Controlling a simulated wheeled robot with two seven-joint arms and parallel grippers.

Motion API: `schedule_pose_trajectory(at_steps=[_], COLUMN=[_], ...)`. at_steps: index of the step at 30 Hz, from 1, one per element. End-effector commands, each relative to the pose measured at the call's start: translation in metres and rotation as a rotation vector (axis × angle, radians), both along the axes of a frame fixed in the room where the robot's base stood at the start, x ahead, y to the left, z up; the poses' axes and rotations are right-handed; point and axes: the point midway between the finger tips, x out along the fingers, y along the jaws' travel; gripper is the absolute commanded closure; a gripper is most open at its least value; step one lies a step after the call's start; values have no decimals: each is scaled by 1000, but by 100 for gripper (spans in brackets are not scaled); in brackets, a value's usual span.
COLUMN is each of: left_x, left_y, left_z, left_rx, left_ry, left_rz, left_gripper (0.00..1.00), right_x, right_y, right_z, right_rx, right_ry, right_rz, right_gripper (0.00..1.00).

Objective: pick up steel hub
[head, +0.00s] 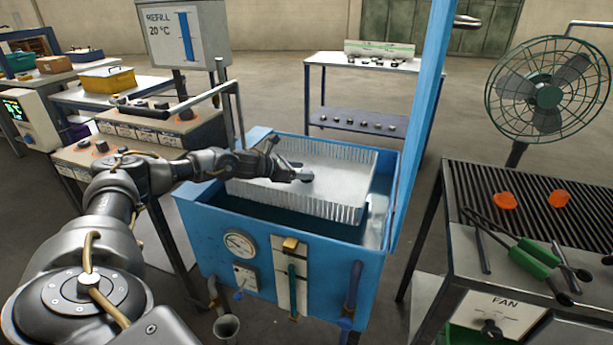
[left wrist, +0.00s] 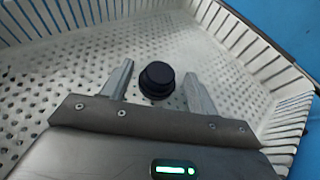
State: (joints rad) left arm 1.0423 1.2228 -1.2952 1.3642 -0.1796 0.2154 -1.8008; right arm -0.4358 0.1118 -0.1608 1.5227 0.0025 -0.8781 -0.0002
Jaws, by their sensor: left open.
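The steel hub (left wrist: 158,80) is a dark, round, stepped piece on the perforated floor of a white basket (left wrist: 150,38). In the head view my left gripper (head: 290,174) reaches into the basket (head: 345,160) inside a blue tank (head: 215,232). My right gripper is not in view.
The tank's raised blue lid or post (head: 423,110) stands at its right. A grated table (head: 462,190) with orange pieces (head: 505,200) and green-handled tongs (head: 535,258) is farther right, below a fan (head: 548,90).

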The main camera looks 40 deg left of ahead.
Motion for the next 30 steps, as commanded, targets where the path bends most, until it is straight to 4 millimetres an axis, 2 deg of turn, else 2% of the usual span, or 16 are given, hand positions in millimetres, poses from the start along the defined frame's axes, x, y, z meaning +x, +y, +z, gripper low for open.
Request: schedule_pose_trajectory(at_steps=[3,7,17,30], left_x=[19,32,36,36], left_y=[-9,-14,-15,-15], left_z=[-4,-11,-14,-14], left_rx=[-2,-2,-2,-1], left_ry=[-1,0,0,0], left_rz=[-3,-1,-1,-1], left_gripper=[41,41,42,100], right_x=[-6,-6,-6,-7], right_y=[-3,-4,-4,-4], right_z=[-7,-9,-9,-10], right_rx=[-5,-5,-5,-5], right_ry=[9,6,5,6], right_rz=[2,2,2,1], right_gripper=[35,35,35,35])
